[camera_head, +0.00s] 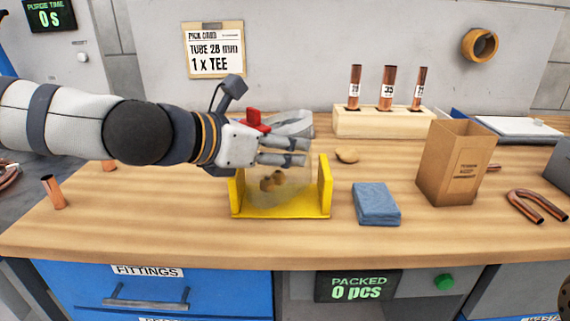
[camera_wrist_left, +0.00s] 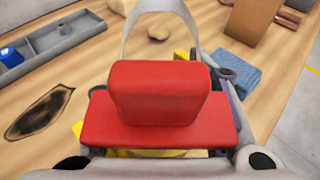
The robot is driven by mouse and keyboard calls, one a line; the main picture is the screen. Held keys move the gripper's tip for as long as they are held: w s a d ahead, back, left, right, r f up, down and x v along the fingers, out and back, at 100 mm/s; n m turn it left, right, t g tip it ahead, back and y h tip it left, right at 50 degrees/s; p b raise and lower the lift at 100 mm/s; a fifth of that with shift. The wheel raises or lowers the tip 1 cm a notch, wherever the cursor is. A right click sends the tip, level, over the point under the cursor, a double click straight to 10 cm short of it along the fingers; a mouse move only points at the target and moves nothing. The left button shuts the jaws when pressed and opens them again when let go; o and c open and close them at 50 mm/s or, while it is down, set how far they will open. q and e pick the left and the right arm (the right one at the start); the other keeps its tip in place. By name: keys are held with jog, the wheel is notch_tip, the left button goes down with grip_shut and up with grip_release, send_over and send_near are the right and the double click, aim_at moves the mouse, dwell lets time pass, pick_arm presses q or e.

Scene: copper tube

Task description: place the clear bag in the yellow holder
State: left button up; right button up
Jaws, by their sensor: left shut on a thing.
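The clear bag (camera_head: 257,196) hangs under my left gripper, with a few small brown fittings showing through it. The yellow holder (camera_head: 282,212) stands near the front of the bench, with an upright wall at each side. The bag is between these walls, low over the base; I cannot tell whether it rests on it. My left gripper (camera_head: 296,152) is above the holder, shut on the bag's upper part, which the fingers partly hide. In the left wrist view a red block on the gripper covers the middle, and only bits of the yellow holder (camera_wrist_left: 78,130) show. My right gripper is not in view.
A blue folded cloth (camera_head: 376,204) lies right of the holder, with a cardboard box (camera_head: 450,165) beyond it. A wooden rack (camera_head: 386,122) of copper tubes stands behind. A tan lump (camera_head: 347,156) lies between. Copper pieces lie at both bench ends. Bare wood is left of the holder.

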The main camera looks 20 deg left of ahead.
pick_arm(q)
notch_tip(320, 180, down, 2)
jog(key=shift+f, duration=0.15)
jog(key=shift+r, duration=0.25)
jog(key=shift+f, duration=0.15)
jog(key=o, duration=1.1)
jog(key=shift+o, duration=0.2)
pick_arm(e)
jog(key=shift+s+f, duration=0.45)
